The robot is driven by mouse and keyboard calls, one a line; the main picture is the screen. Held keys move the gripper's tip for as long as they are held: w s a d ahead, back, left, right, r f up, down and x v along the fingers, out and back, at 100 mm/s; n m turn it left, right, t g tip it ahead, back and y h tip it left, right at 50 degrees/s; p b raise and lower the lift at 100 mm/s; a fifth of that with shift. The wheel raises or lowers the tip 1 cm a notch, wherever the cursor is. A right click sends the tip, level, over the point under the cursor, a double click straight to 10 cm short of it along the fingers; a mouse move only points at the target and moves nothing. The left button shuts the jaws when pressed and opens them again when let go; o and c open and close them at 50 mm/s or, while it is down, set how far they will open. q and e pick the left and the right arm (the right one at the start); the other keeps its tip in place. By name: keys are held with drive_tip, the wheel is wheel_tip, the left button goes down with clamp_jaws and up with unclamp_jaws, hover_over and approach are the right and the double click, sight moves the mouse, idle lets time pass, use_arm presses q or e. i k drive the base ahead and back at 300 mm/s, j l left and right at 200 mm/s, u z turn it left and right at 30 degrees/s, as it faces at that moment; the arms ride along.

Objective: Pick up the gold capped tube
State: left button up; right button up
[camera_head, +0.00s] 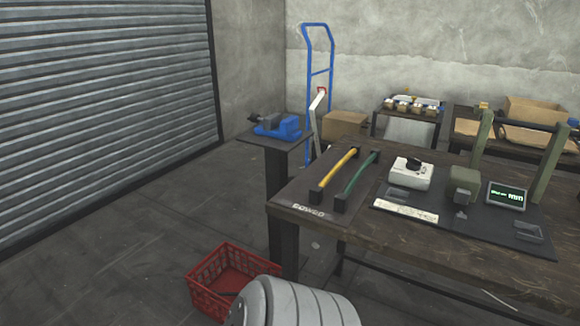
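I cannot make out a gold capped tube in the head view. A row of small white and tan pieces (412,105) sits on a small dark table (408,116) at the back; they are too small to identify. A small yellowish item (483,105) on the back right table is also too small to tell. Neither of my grippers is in view.
A wooden workbench (410,254) fills the right, with yellow (336,172) and green (359,178) handles, a white device (410,173) and a display (507,195). A blue vise (280,126) stands on a pedestal. A red basket (224,281) and ribbed grey container (300,303) are below. Left floor is clear.

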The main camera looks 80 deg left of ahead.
sight(315, 192)
drive_tip(key=u, duration=1.95)
